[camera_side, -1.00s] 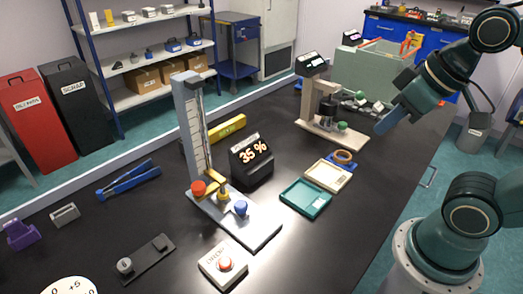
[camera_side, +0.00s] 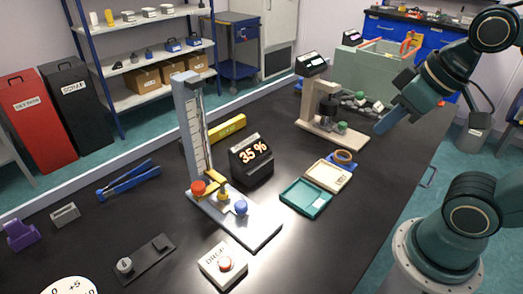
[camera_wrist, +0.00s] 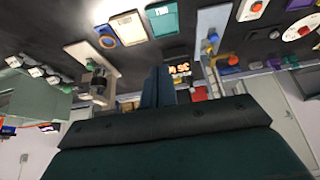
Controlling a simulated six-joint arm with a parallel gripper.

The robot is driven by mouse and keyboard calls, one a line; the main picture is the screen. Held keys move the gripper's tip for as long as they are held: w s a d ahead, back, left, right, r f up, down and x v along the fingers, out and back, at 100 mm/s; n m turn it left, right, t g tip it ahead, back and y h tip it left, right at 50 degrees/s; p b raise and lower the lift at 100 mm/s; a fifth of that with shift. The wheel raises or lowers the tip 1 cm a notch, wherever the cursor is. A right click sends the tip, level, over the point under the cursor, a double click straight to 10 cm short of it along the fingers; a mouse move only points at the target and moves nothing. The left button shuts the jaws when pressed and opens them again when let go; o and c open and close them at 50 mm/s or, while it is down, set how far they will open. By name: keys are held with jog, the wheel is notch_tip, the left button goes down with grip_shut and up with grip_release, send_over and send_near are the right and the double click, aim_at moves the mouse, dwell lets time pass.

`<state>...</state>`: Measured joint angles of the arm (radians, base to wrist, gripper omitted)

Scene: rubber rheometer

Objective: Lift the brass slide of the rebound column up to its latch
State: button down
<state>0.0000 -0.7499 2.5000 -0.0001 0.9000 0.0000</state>
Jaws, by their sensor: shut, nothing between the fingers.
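The rebound column (camera_side: 194,130) is a tall grey upright with a pale scale, standing on a light base plate on the black bench. Its brass slide (camera_side: 214,184) sits low on the column, close above the base, with a red knob (camera_side: 198,187) at its left end. The latch is too small to make out. In the wrist view the red knob (camera_wrist: 234,60) shows right of my fingers. My gripper (camera_side: 384,124) is shut and empty, high at the right and well away from the column. Its fingers (camera_wrist: 158,84) are together in the wrist view.
A black display (camera_side: 251,160) reading 35 % stands right of the column. A DROP button box (camera_side: 222,265) is in front. Teal (camera_side: 306,198) and cream trays (camera_side: 327,176) and a beige instrument (camera_side: 325,118) lie between column and gripper.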

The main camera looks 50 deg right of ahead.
dwell(0.3)
jog(key=c, duration=1.7)
grip_release()
jog(key=o, duration=0.6)
jog(key=shift+w+a+r, duration=0.15)
jog(key=shift+w+r, duration=0.15)
jog(key=shift+w, duration=0.05)
jog(key=w+a+r+m+g, duration=0.1)
jog(key=w+a+r+m, duration=0.1)
jog(key=w+a, duration=0.35)
jog(key=w+a+r+m+g, duration=0.2)
jog(key=w+r, duration=0.1)
jog(key=w, duration=0.6)
jog(key=w+a+f+m+g, duration=0.1)
jog(key=w+a+f+m, duration=0.1)
jog(key=w+a, duration=0.4)
jog(key=w+a+f+m+g, duration=0.1)
jog(key=w+a+f+m, duration=0.2)
jog(key=a, duration=0.6)
notch_tip(320, 180, down, 2)
jog(key=w, duration=0.3)
jog(key=shift+a+g, duration=0.25)
jog(key=shift+g, duration=0.05)
jog(key=shift+f, duration=0.15)
